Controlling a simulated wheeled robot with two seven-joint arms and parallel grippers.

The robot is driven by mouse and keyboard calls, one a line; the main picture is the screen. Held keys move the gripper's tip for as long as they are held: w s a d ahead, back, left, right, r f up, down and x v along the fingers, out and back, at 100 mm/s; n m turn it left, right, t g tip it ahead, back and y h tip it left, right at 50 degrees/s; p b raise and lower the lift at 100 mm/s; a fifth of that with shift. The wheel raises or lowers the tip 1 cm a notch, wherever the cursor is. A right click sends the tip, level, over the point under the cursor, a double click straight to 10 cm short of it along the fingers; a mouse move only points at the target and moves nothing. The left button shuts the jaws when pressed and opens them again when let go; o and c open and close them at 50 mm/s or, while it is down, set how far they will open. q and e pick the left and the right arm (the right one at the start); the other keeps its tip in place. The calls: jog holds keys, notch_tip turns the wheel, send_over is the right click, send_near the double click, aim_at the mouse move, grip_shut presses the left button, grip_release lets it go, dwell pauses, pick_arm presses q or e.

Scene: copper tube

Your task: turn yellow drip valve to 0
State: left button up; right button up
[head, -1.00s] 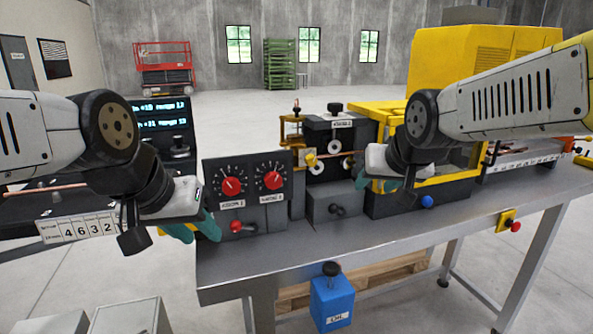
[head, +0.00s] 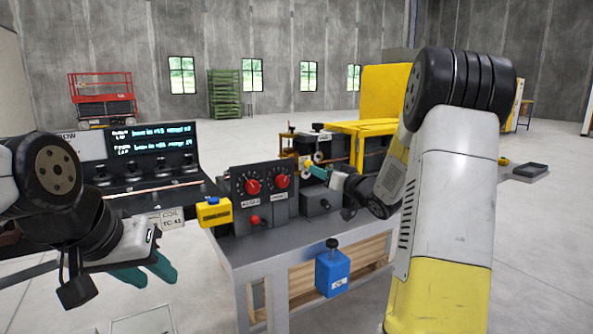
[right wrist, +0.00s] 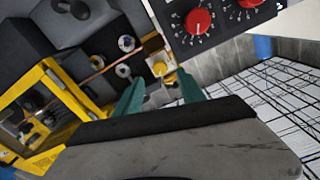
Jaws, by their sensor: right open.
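The yellow drip valve (right wrist: 160,69) shows as a small yellow knob in the right wrist view, just beyond and between my right fingertips. In the head view the yellow valve (head: 308,162) is at the fingertips of my right gripper (head: 320,173), partly hidden by them. My right gripper (right wrist: 160,88) is open, with its teal fingers to either side of the knob. I cannot tell whether they touch it. The knob's scale is not readable. My left gripper (head: 148,273) hangs at the lower left, away from the valve; its finger gap is unclear.
A dark panel with two red dials (head: 267,183) stands left of the valve; one red dial (right wrist: 198,21) is close in the right wrist view. A copper tube (right wrist: 100,65) runs between rollers beside the knob. A yellow frame (right wrist: 40,100) stands left. A blue box (head: 332,273) hangs at the bench front.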

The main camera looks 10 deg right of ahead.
aim_at(308, 164)
jog(key=x, duration=0.7)
grip_shut()
